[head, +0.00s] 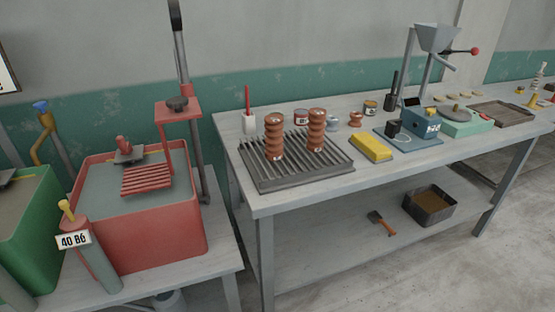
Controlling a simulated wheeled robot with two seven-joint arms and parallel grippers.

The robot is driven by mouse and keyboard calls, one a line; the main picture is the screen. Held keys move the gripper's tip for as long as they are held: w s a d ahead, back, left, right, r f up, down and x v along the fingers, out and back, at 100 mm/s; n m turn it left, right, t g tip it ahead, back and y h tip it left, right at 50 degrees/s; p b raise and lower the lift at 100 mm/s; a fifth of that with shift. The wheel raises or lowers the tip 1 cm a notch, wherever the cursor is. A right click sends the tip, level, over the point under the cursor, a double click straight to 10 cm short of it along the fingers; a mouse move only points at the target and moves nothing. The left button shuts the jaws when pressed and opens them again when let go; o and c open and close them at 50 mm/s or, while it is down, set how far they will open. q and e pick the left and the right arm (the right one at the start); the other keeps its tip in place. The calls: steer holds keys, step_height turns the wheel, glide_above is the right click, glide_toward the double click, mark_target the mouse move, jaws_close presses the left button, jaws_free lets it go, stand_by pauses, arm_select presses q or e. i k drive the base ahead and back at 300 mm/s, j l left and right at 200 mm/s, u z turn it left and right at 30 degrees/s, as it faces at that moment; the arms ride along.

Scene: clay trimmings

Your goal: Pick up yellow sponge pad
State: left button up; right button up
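The yellow sponge pad (371,147) lies flat on the grey workbench (285,196), near its front edge. It sits just right of a dark ribbed rack and left of a blue-grey mat, apart from both as far as I can tell. Its top and front sides show and nothing covers it. Neither of my grippers is in the head view.
The ribbed rack (262,179) bears two brown ridged insulators (274,137). Right of the pad are a blue box (419,122) on the mat and a funnel stand (436,38). A red tank (150,232) stands left. Bare bench lies before the pad.

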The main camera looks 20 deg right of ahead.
mark_target(377, 151)
steer(key=z, duration=1.3)
